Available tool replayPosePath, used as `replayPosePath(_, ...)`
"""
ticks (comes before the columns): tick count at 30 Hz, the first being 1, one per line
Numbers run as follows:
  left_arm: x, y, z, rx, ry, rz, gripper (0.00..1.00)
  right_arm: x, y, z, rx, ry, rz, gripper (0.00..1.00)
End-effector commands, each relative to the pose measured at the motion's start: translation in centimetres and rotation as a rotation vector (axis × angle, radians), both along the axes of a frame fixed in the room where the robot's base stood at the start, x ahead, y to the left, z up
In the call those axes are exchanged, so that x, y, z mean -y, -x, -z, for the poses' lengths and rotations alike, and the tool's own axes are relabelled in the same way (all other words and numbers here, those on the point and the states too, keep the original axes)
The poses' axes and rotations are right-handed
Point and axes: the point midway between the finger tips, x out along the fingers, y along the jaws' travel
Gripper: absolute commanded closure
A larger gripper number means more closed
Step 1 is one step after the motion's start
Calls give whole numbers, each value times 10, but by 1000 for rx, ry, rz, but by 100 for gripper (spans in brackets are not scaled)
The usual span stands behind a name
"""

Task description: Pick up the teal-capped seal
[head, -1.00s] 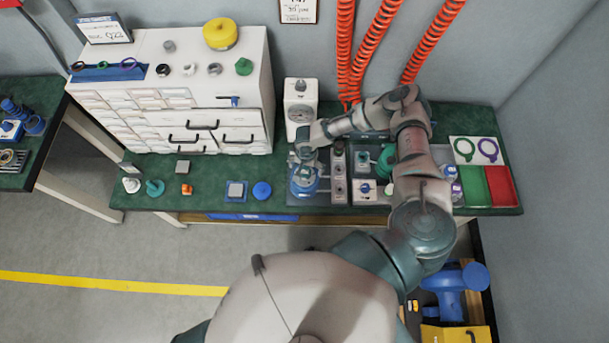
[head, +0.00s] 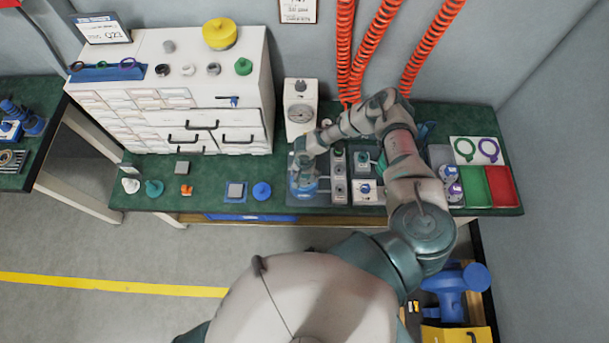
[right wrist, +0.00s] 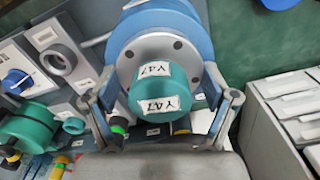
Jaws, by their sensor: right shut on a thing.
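The teal-capped seal (right wrist: 158,88) shows in the right wrist view, its round teal cap labelled Y47, in front of a grey flange ring (right wrist: 185,50) with bolt holes on a blue round body (right wrist: 150,22). My right gripper (right wrist: 161,90) has one finger on each side of the cap and is shut on it. In the head view my right gripper (head: 303,168) is over the blue fixture (head: 304,187) on the bench, and hides the cap. Whether the seal is clear of the flange I cannot tell. My left gripper is not in view.
A gauge box (head: 300,104) stands behind the gripper. Beside it are grey blocks (head: 339,180) and a switch box (head: 367,191). Green (head: 471,187) and red (head: 499,187) trays lie at the right. The drawer cabinet (head: 222,130) stands at the left.

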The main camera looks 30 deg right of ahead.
Motion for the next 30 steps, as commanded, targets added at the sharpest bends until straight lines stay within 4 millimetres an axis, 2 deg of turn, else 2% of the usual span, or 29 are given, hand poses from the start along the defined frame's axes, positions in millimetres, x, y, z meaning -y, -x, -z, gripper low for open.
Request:
replayPosePath(8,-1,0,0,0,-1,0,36,0,0,-3,1,-1,0,73)
replayPosePath(18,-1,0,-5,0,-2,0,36,-1,2,-38,2,-3,1,73)
replayPosePath(23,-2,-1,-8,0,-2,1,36,-20,31,-39,-3,-4,-4,73)
replayPosePath(30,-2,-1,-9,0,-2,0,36,-54,87,-44,-4,-4,-5,73)
